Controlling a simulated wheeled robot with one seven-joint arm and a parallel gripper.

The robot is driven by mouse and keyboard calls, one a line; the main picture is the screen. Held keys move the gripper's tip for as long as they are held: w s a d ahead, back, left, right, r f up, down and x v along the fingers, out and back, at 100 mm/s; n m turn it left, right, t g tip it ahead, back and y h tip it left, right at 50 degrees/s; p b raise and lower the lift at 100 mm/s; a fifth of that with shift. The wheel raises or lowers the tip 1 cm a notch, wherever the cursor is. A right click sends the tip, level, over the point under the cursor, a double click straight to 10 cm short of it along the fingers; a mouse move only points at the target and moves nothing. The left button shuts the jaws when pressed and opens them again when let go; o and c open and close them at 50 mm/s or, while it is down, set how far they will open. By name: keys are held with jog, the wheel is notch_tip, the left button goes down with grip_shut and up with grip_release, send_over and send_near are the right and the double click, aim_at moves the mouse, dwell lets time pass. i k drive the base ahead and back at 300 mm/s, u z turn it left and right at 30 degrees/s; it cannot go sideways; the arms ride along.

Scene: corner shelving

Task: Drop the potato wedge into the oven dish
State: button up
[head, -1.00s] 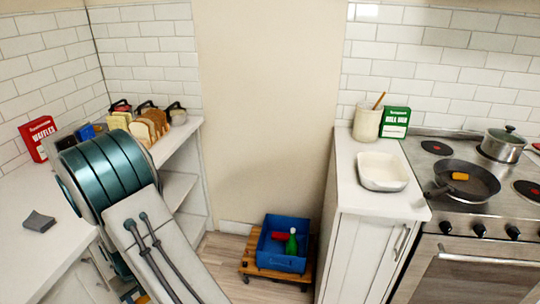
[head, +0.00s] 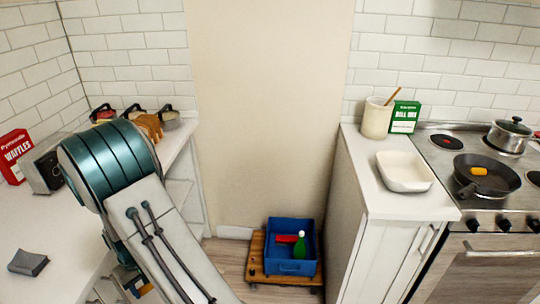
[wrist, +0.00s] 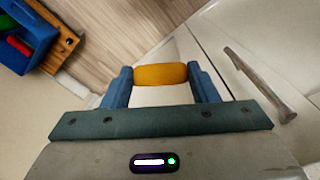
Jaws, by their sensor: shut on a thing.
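The potato wedge is a small orange-yellow piece (wrist: 160,74) held between the two blue fingers of my gripper (wrist: 162,82) in the wrist view. My gripper is shut on it, over the floor and beside a white cabinet front. In the head view, my arm hides most of the gripper. The oven dish (head: 411,184) is a white rectangular dish on the right counter, apart from my gripper. It looks empty and does not show in the wrist view.
A dark pan (head: 465,187) with another orange piece (head: 479,171) sits on the stove. A utensil crock (head: 377,120) and green box (head: 404,118) stand behind the dish. A blue crate (head: 291,267) on a wooden dolly is on the floor between the counters.

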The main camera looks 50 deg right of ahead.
aim_at(406, 177)
jog(key=z, duration=1.4)
